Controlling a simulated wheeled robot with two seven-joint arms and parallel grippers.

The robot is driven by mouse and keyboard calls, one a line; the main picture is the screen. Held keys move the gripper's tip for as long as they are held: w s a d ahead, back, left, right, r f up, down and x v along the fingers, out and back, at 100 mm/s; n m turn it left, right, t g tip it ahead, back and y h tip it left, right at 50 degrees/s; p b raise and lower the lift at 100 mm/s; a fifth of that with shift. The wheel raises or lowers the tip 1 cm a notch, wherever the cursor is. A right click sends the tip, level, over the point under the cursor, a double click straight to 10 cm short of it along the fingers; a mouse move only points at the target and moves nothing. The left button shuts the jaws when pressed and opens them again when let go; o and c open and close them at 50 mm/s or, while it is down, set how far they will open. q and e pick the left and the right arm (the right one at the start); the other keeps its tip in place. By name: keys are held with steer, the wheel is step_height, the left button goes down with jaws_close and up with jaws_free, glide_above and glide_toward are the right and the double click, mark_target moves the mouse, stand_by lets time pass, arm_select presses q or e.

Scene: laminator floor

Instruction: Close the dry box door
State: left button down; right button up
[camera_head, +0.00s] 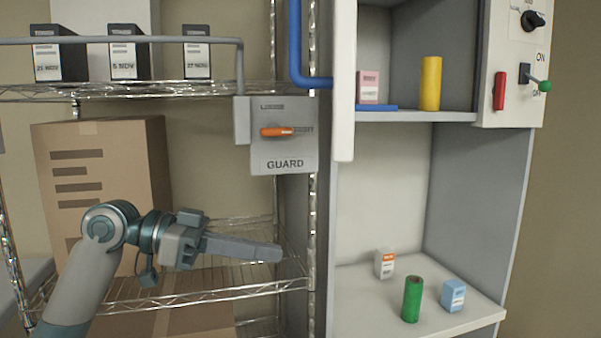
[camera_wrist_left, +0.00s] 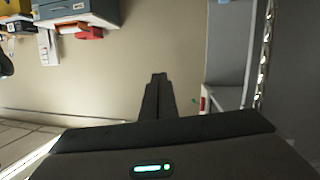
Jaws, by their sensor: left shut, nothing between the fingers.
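The dry box (camera_head: 470,170) is the grey and white cabinet at the right of the head view, and its inside shows openly. A white upright panel (camera_head: 343,80), seen nearly edge-on at the cabinet's left, appears to be its door, standing open. A blue bar handle (camera_head: 296,45) is on the panel's left side. My left gripper (camera_head: 278,254) is shut and empty, pointing right, below and left of the panel and apart from it. Its closed fingers show in the left wrist view (camera_wrist_left: 157,95). My right gripper is not in view.
A wire rack stands left of the cabinet, with a cardboard box (camera_head: 100,180) behind my left arm. A GUARD switch box (camera_head: 283,135) with an orange lever hangs above my gripper. The cabinet holds a yellow cylinder (camera_head: 430,83), a green cylinder (camera_head: 411,299) and small cartons.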

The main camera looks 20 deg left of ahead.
arm_select(q)
steer(key=s+a+r+m+g+h, duration=0.1)
steer(key=s+a+r+m, duration=0.1)
steer(key=s+r, duration=0.4)
steer(key=s+a+r+m+g+h, duration=0.1)
steer(key=s+r, duration=0.5)
steer(key=r, duration=0.8)
steer(key=shift+s+a+r+m+h, duration=0.15)
steer(key=shift+a+r+m+h, duration=0.3)
steer(key=shift+a+h, duration=0.3)
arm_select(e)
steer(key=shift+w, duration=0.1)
arm_select(q)
steer(key=shift+d, duration=0.2)
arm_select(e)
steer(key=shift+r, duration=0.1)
